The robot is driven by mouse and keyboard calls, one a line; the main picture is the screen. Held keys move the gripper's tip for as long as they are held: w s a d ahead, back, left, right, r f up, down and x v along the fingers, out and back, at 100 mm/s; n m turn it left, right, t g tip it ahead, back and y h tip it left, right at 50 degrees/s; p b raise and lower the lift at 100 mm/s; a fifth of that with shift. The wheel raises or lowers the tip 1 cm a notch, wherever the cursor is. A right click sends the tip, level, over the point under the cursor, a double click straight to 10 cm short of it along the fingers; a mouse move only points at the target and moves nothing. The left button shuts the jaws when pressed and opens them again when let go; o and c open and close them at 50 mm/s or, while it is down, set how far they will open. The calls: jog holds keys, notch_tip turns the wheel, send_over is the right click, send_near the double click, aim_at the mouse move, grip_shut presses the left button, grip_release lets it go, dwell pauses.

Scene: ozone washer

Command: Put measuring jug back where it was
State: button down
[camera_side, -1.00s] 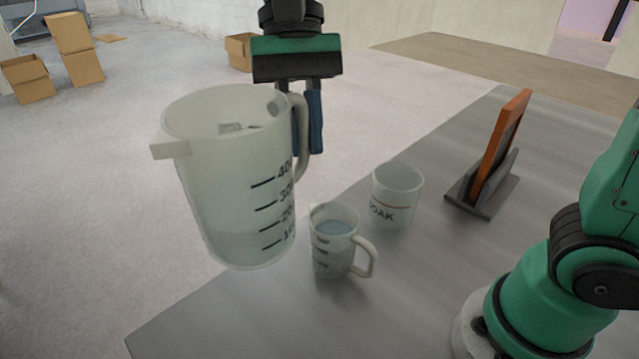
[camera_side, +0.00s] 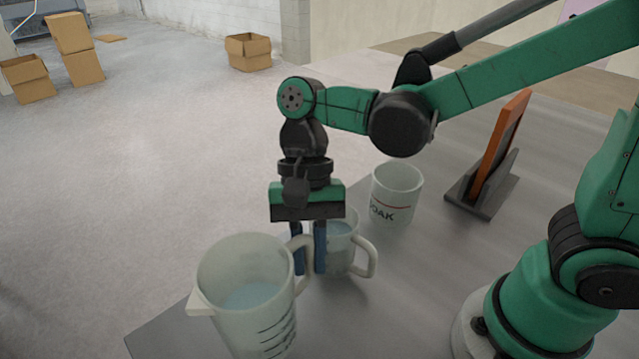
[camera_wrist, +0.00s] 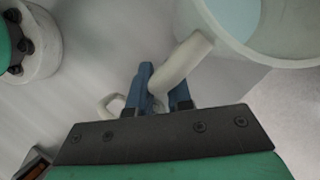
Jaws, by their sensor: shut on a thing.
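The measuring jug (camera_side: 245,300) is large and translucent white with black scale marks and some pale liquid inside. It is upright at the lower middle of the side view, over or on the grey table's near left part; whether its base touches is not clear. My gripper (camera_side: 309,262) points down and is shut on the jug's handle. In the wrist view my gripper's blue fingers (camera_wrist: 165,88) are on either side of the handle, and the jug (camera_wrist: 285,25) fills the upper right.
A smaller cup with liquid (camera_side: 338,247) stands close behind my gripper. A white beaker with a red line (camera_side: 396,195) stands behind it. An orange-framed panel in a dark stand (camera_side: 495,160) is at the right. The grey table (camera_side: 420,280) is bare at front centre.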

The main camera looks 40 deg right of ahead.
jog(key=shift+f, duration=2.7)
jog(key=c, duration=0.8)
grip_release()
jog(key=shift+f, duration=0.15)
jog(key=v, duration=1.2)
jog(key=d+f+n+t+h, duration=0.2)
jog(key=d+n+t+h, duration=0.1)
jog(key=d+n+t, duration=0.4)
jog(key=shift+d+n+t, duration=0.3)
jog(key=shift+d+t, duration=1.35)
jog(key=shift+t, duration=0.25)
jog(key=shift+s, duration=0.1)
